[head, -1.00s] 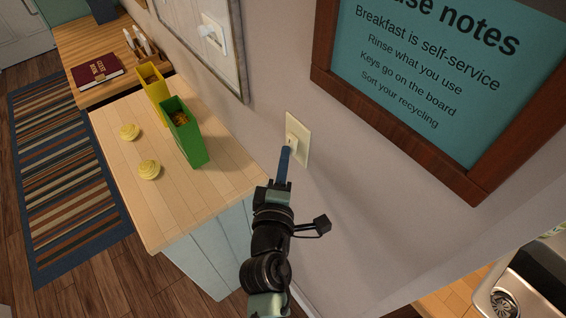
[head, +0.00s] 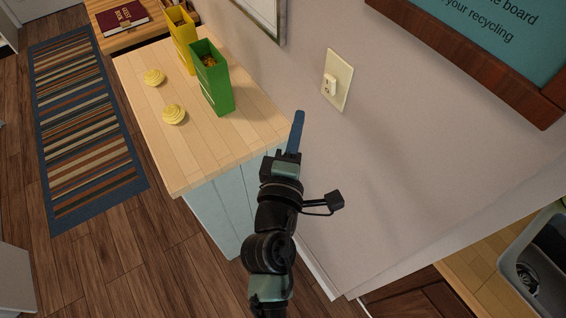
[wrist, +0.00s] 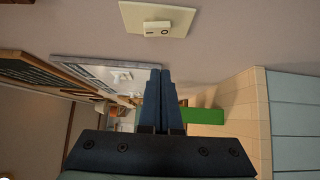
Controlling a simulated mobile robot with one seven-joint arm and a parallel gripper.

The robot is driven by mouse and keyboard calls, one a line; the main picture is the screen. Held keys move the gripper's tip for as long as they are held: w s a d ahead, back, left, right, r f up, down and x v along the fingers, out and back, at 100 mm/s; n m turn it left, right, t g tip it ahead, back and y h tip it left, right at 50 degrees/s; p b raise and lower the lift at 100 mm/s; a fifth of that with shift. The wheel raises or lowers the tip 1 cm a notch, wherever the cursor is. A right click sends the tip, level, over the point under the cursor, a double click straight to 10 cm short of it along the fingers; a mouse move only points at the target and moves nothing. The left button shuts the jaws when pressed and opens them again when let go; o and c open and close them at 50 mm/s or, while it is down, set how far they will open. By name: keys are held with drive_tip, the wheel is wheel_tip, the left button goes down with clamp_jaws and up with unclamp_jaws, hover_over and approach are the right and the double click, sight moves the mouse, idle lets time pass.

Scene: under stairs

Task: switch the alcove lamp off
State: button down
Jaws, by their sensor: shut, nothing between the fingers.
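A cream wall switch plate (head: 338,81) with a small protruding rocker (head: 329,85) is on the wall to the right of the wooden counter. In the wrist view the switch plate (wrist: 158,19) shows at the top, beyond and apart from the fingertips. My gripper (head: 299,115) is shut and empty, its blue fingers together, below and left of the plate in the head view. It also shows in the wrist view (wrist: 160,74). No lamp is recognisable in these views.
The counter (head: 185,150) holds a green box (head: 214,85), a yellow box (head: 182,40) and two yellow swirled things (head: 174,114). A framed sign (head: 545,95) hangs at right above a sink (head: 535,265). Bare wall surrounds the plate.

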drive_tip(key=s+b, duration=0.1)
drive_tip(key=s, duration=0.1)
drive_tip(key=s+f+b, duration=0.1)
drive_tip(key=s, duration=0.2)
drive_tip(key=shift+s, duration=0.35)
drive_tip(key=shift+s+a, duration=0.1)
drive_tip(key=shift+a, duration=0.05)
drive_tip(key=w+d+r+m+t, duration=0.15)
drive_tip(key=r+m, duration=0.45)
drive_tip(key=r, duration=0.6)
drive_tip(key=w+r+m+t, duration=0.3)
drive_tip(key=r+m, duration=0.2)
drive_tip(key=r, duration=0.8)
drive_tip(key=s+r+m+t+y, duration=0.1)
drive_tip(key=s+r, duration=0.3)
drive_tip(key=r, duration=0.6)
drive_tip(key=s+r+m+t+y, duration=0.1)
drive_tip(key=s+r+m+t, duration=0.3)
drive_tip(key=r, duration=0.6)
drive_tip(key=shift+s+a+y, duration=0.4)
drive_tip(key=shift+s+a, duration=0.05)
